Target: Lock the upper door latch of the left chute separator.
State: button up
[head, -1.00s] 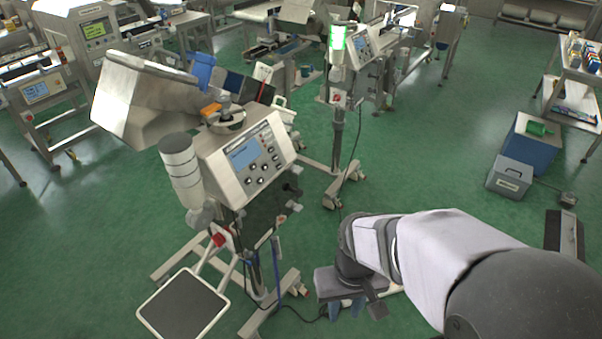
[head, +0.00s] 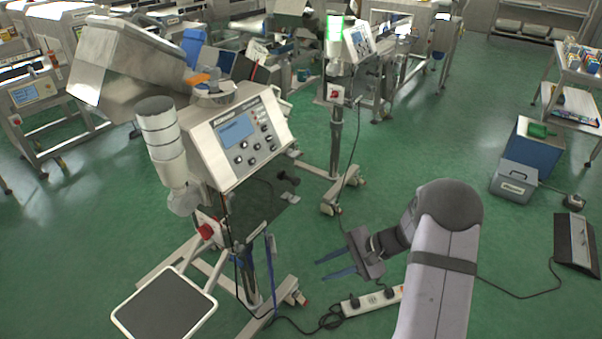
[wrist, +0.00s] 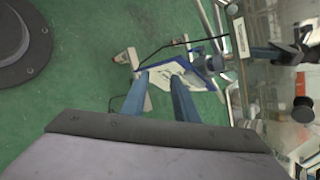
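The left chute separator (head: 235,140) stands left of centre in the head view, with a tilted control panel and blue screen. Its clear door shows at the right of the wrist view (wrist: 265,90). A black handle-like part (wrist: 285,52) and a round black knob (wrist: 302,110) show at this door; I cannot tell for certain which is the upper latch or whether it is locked. My gripper (head: 319,270) is open and empty, right of the separator and low, its blue fingers pointing left. In the wrist view the fingers (wrist: 159,78) are apart, with nothing between them.
A second separator (head: 345,60) with a green lamp stands behind. A foot platform (head: 166,305) is at the front left. A white power strip (head: 372,300) and cables lie on the floor near my gripper. Blue and grey boxes (head: 530,150) stand at the right. Green floor is open between.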

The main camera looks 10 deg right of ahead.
jog(key=w+r+t, duration=0.2)
jog(key=w+r, duration=0.2)
jog(key=w, duration=0.2)
jog(key=n+t+y, duration=0.3)
jog(key=t+y, duration=0.1)
jog(key=t, duration=0.3)
send_near(298, 156)
jog(key=a, duration=0.1)
jog(key=shift+w+a+n, duration=0.15)
jog(key=shift+w+n, duration=0.15)
jog(key=shift+w, duration=0.15)
jog(key=shift+p+x, duration=0.9)
jog(key=shift+x, duration=2.8)
grip_shut()
